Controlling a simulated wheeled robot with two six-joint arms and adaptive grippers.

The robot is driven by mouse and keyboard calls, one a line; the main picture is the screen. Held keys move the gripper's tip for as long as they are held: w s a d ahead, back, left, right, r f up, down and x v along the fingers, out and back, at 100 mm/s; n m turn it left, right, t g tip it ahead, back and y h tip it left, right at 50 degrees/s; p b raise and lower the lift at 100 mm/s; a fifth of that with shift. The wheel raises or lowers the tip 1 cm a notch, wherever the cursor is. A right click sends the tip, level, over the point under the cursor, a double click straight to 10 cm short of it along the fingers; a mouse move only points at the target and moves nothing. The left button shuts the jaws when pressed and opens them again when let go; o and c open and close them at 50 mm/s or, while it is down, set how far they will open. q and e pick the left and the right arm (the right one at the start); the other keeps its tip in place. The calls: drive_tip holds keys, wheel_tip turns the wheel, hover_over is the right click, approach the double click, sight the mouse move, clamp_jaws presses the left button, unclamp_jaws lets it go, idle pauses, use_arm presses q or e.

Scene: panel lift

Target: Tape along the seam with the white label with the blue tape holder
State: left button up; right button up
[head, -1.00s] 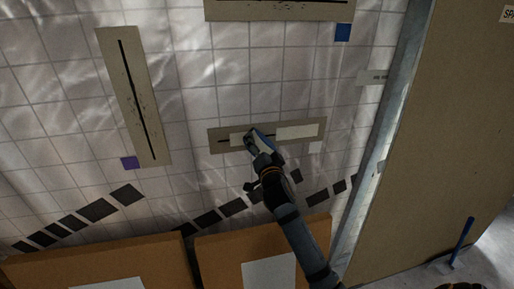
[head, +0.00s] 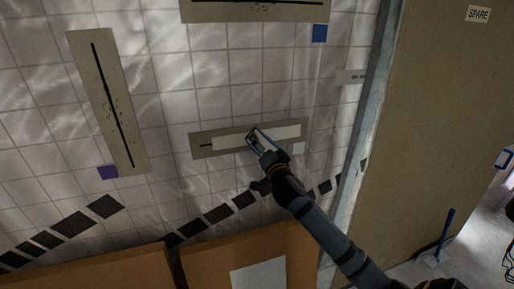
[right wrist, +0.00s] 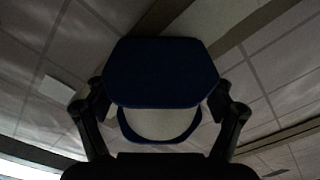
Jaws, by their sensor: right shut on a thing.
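The beige strip with the lower horizontal seam (head: 203,146) is on the tiled wall, with a white label (head: 298,149) below its right end. A pale tape band (head: 228,141) covers most of this seam; a short dark piece shows at the left end. My right gripper (head: 266,158) is shut on the blue tape holder (head: 261,142), which is over the middle of the band and hides part of it. Whether it touches the wall is unclear. In the right wrist view the holder (right wrist: 162,72) fills the middle, dark blue, with a pale rounded part below. My left gripper is out of view.
A slanted seam strip (head: 107,100) with a purple label (head: 107,173) is at left. Another strip (head: 255,10) with a blue label (head: 320,33) is at top. Brown boards (head: 100,270) stand below. A large panel marked SPARE (head: 430,120) is at right.

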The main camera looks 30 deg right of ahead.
drive_tip(key=shift+s, duration=0.15)
drive_tip(key=shift+s+a, duration=0.1)
drive_tip(key=shift+s, duration=0.2)
drive_tip(key=shift+v, duration=2.5)
drive_tip(key=shift+r, duration=0.15)
drive_tip(key=p+v, duration=0.2)
drive_tip(key=v, duration=0.1)
drive_tip(key=shift+r+p, duration=0.1)
drive_tip(key=shift+p, duration=0.25)
